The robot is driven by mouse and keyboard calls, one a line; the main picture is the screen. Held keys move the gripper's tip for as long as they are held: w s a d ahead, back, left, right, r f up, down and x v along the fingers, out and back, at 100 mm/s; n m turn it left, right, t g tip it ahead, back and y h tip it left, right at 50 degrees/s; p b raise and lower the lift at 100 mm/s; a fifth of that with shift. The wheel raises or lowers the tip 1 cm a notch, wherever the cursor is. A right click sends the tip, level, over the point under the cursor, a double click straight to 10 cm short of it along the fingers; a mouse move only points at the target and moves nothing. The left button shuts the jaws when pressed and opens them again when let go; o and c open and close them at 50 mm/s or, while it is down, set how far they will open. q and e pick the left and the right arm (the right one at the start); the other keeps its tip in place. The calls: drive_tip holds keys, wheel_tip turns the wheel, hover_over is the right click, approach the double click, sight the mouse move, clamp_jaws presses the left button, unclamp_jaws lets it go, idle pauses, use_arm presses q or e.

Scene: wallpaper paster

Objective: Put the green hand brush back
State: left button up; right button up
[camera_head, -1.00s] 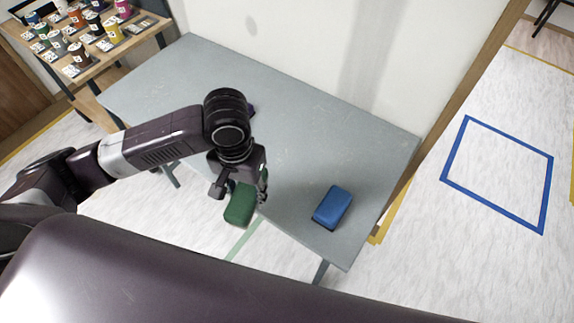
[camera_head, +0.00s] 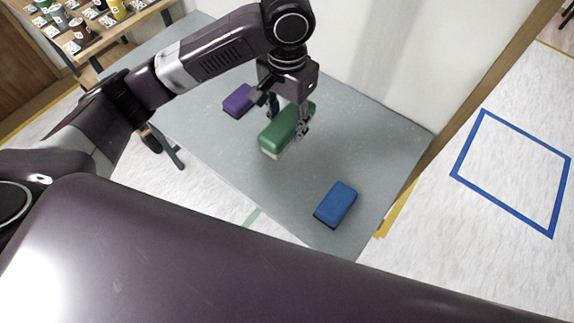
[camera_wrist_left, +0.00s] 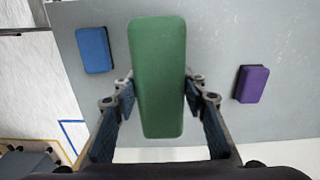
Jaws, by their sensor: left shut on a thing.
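The green hand brush (camera_head: 283,128) is held in my left gripper (camera_head: 288,118), above the grey table between the blue and purple brushes. In the left wrist view the green brush (camera_wrist_left: 157,75) lies lengthwise between the two fingers (camera_wrist_left: 158,92), which press on its sides. I cannot tell how far above the table it is. My right gripper is not in view.
The grey table (camera_head: 270,190) stands against a white wall. A blue brush (camera_head: 336,204) lies near its right front, and a purple brush (camera_head: 238,100) lies to the left. A wooden shelf (camera_head: 95,45) with cups stands at the upper left. The tabletop between the blue and purple brushes looks clear.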

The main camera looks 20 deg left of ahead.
use_arm(q)
wheel_tip(320, 180, down, 12)
drive_tip(key=shift+f+p, duration=0.2)
drive_tip(key=shift+p, duration=0.15)
drive_tip(key=shift+f, duration=0.65)
wheel_tip(320, 180, down, 3)
drive_tip(key=shift+r+p, duration=0.1)
drive_tip(key=shift+p, duration=0.85)
drive_tip(key=shift+f, duration=0.3)
drive_tip(key=shift+f, duration=0.3)
drive_tip(key=o, duration=1.2)
